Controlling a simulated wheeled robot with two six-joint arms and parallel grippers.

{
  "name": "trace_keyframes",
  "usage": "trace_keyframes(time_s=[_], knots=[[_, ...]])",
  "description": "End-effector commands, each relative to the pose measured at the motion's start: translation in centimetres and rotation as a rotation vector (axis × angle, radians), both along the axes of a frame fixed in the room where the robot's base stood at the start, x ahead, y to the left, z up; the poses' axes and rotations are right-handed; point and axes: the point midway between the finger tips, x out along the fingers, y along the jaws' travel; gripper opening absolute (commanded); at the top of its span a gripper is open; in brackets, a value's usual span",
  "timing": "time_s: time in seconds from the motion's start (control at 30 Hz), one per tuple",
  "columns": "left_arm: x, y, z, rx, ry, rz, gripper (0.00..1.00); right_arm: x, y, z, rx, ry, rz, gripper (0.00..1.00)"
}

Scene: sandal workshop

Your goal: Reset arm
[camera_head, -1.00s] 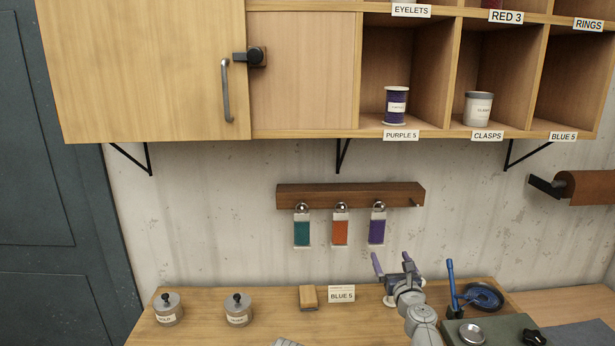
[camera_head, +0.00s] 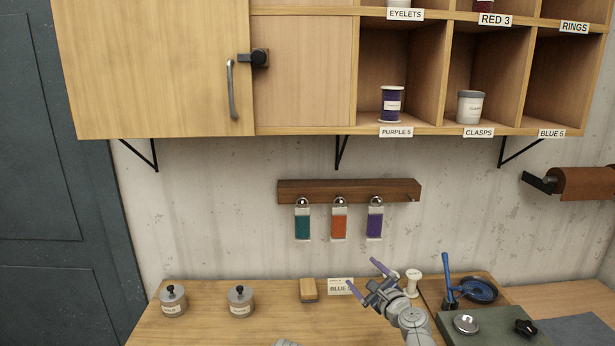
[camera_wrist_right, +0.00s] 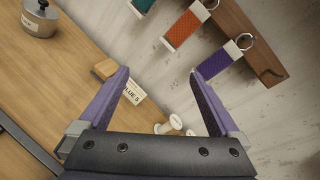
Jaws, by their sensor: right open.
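My right gripper (camera_head: 371,279) is raised over the back of the workbench, in front of the BLUE 5 card (camera_head: 341,286). Its purple fingers are apart with nothing between them. In the right wrist view the open fingers (camera_wrist_right: 158,85) frame part of the bench and the wall. A white spool (camera_head: 413,276) stands on the bench just right of the gripper; it also shows in the wrist view (camera_wrist_right: 176,121).
A wooden rail (camera_head: 349,190) on the wall holds teal, orange and purple key fobs. Two lidded tins (camera_head: 173,302) and a wooden block (camera_head: 308,290) stand left on the bench. A shelf cabinet (camera_head: 160,70) hangs above.

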Motion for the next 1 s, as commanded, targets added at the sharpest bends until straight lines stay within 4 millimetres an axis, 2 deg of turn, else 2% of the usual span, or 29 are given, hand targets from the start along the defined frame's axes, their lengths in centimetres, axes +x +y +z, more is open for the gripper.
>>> trace_keyframes(time_s=[0.17,0.27,0.3,0.4,0.53,0.63,0.77,1.0], knots=[[0.0,0.0,0.0,0.000,0.000,0.000,0.00,-2.6,3.6,-3.6,-0.392,0.016,0.229,0.98],[0.0,0.0,0.0,0.000,0.000,0.000,0.00,-5.3,5.4,-7.0,-0.692,0.033,0.430,0.98],[0.0,0.0,0.0,0.000,0.000,0.000,0.00,-6.7,5.8,-8.7,-0.830,0.043,0.532,0.98],[0.0,0.0,0.0,0.000,0.000,0.000,0.00,-10.7,5.7,-12.8,-1.152,0.072,0.806,0.98],[0.0,0.0,0.0,0.000,0.000,0.000,0.00,-15.4,3.7,-16.4,-1.450,0.118,1.137,0.98],[0.0,0.0,0.0,0.000,0.000,0.000,0.00,-18.6,1.6,-18.0,-1.604,0.160,1.375,0.98],[0.0,0.0,0.0,0.000,0.000,0.000,0.00,-22.4,-1.5,-18.8,-1.735,0.227,1.671,0.98],[0.0,0.0,0.0,0.000,0.000,0.000,0.00,-25.1,4.4,-18.9,-1.793,0.156,1.869,0.98]])
